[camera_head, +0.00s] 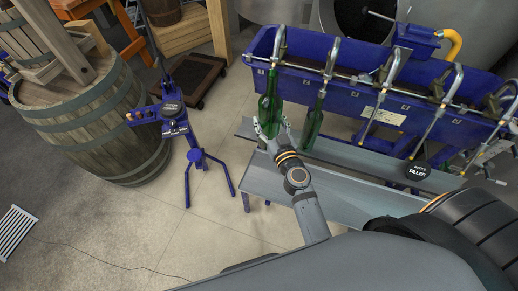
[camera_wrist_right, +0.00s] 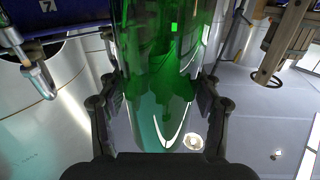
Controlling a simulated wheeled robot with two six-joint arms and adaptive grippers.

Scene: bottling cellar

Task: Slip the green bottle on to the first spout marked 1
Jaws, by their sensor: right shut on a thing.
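My right gripper (camera_head: 268,133) is shut around the lower body of a green bottle (camera_head: 268,104). The bottle is nearly upright, neck up, below the leftmost spout (camera_head: 279,42) of the blue filler. Its neck lines up closely with that spout in the head view; I cannot tell whether the spout is inside the mouth. In the right wrist view the green bottle (camera_wrist_right: 160,70) fills the space between my fingers (camera_wrist_right: 155,105), and its mouth is out of frame. A spout (camera_wrist_right: 40,80) hangs to its left below a plate that seems to read 7. My left gripper is not in view.
A second green bottle (camera_head: 313,124) hangs at the neighbouring spout (camera_head: 328,60), close to the right. More spouts follow along the blue trough (camera_head: 375,97). Grey shelves (camera_head: 355,200) lie below. A blue stand (camera_head: 190,160) and a barrel (camera_head: 95,125) stand to the left.

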